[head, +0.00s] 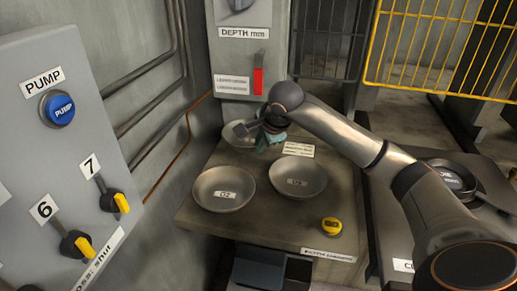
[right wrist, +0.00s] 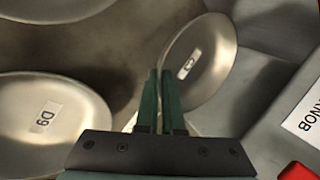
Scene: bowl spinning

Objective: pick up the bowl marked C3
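The bowl at the back (head: 232,139) stands tilted beside the panel, partly covered by my right gripper (head: 246,129). In the right wrist view this bowl (right wrist: 213,52) has a white label that seems to start with C; the rest is too small to read surely. The green fingers of my right gripper (right wrist: 163,76) are close together at its rim, and the rim appears pinched between them. A bowl that seems marked D2 (head: 223,207) and a bowl marked D9 (head: 298,187) sit on the bench; D9 also shows in the right wrist view (right wrist: 45,138). My left gripper is out of view.
A yellow button (head: 331,226) is at the bench's front right. A panel with a red lever (head: 258,81) rises behind the bowls. A pump panel with a blue button (head: 58,108) and yellow-handled switches stands left. A dark round pan (head: 452,178) is at the right.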

